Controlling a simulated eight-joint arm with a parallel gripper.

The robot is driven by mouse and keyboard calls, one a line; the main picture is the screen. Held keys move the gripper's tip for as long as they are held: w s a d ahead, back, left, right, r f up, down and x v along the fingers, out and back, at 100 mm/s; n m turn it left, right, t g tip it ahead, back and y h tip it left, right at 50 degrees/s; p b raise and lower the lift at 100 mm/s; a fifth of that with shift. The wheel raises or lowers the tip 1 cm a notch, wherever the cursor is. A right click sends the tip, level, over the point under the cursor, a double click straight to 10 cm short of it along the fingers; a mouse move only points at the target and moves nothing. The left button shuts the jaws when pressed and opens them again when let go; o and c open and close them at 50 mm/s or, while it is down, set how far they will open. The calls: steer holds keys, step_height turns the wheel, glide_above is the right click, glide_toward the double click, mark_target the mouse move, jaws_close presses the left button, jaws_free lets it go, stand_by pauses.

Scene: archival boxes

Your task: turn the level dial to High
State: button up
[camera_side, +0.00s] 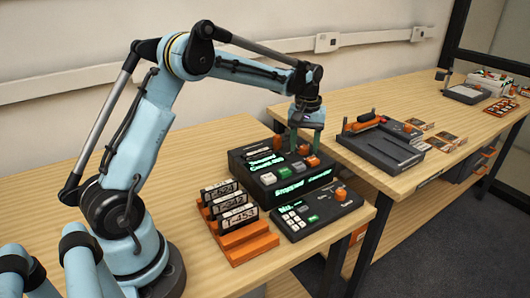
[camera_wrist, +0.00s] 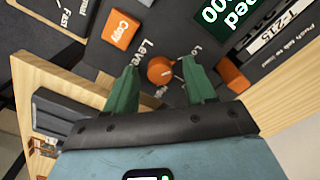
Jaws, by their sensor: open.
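The level dial (camera_wrist: 160,70) is a small round orange knob on the dark top of a machine (camera_side: 248,163). In the wrist view, part of the word "Level" shows to its left and a label starting "Lo" to its upper right. Other markings are too small or covered to read. My gripper (camera_wrist: 159,65) is open, with one green finger on each side of the dial and a visible gap to each. In the side view, my gripper (camera_side: 306,143) points down over the back right of the machine. I cannot tell its exact height above the panel.
An orange Copy button (camera_wrist: 121,30) lies left of the dial, and another orange part (camera_wrist: 232,75) lies close beyond the right finger. A keypad unit (camera_side: 318,212) and an orange rack of labelled boxes (camera_side: 243,243) stand in front. A second table (camera_side: 440,170) is at right.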

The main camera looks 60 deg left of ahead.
jaws_close()
stand_by(0.3)
steer(key=shift+m, duration=0.3)
steer(key=m, duration=0.5)
steer(key=shift+m, duration=0.3)
steer(key=m, duration=1.1)
steer(key=shift+m, duration=0.3)
steer(key=m, duration=0.6)
